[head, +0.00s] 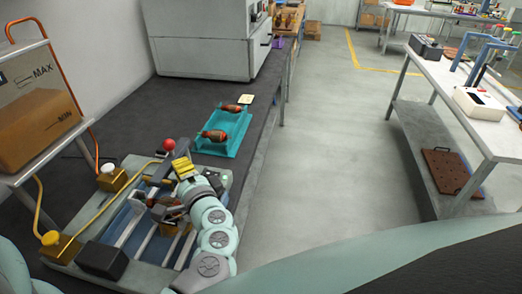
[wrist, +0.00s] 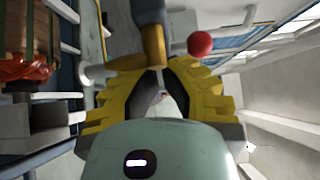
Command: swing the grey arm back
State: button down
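The grey arm (head: 155,178) is a dark bar on the winding machine (head: 220,178), partly hidden by my gripper. In the wrist view a grey bar (wrist: 148,12) with a bronze-coloured end (wrist: 152,45) reaches down to my fingertips; it looks like this arm. A red ball knob (head: 169,144) stands just beyond my fingers and also shows in the wrist view (wrist: 199,43). My gripper (head: 181,165) has yellow ribbed fingers, which converge near the bronze end in the wrist view (wrist: 160,75). Whether they touch or grip it is unclear.
A teal tray (head: 203,150) with copper-wound armatures (head: 216,135) lies behind the machine on the dark bench (head: 130,115). A grey cabinet (head: 203,40) stands at the back. The floor at right is clear before another workbench (head: 455,105).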

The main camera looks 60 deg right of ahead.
jog(key=shift+h, duration=0.3)
jog(key=shift+w+a+m+b, duration=0.2)
jog(key=shift+m+b, duration=0.1)
jog(key=shift+m, duration=0.1)
